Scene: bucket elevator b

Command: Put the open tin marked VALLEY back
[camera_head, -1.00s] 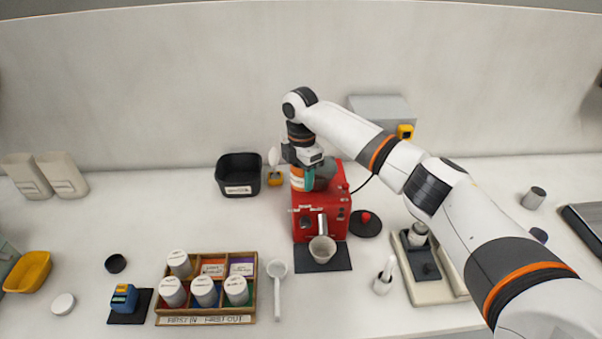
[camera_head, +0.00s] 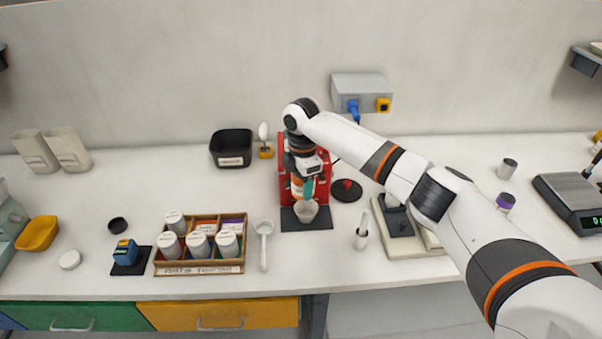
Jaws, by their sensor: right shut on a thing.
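My right gripper (camera_head: 303,184) is shut on a white tin with an orange band (camera_head: 296,192), in front of the red machine. The gripper hides part of the tin, and I cannot read a name on it. A teal patch shows beside the band. A pale cup (camera_head: 306,211) stands on a black mat just below it; I cannot tell whether they touch. The wooden rack (camera_head: 200,269) at front left holds several white tins (camera_head: 197,244). Its orange (camera_head: 207,227) and purple (camera_head: 234,223) compartments at the back hold no tin. My left gripper is not in view.
The red machine (camera_head: 288,183) stands behind the gripper. A white scoop (camera_head: 264,240) lies right of the rack. A blue device (camera_head: 126,252), a white lid (camera_head: 70,260) and a black disc (camera_head: 118,225) lie left of it. A purple-banded tin (camera_head: 505,202) stands far right.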

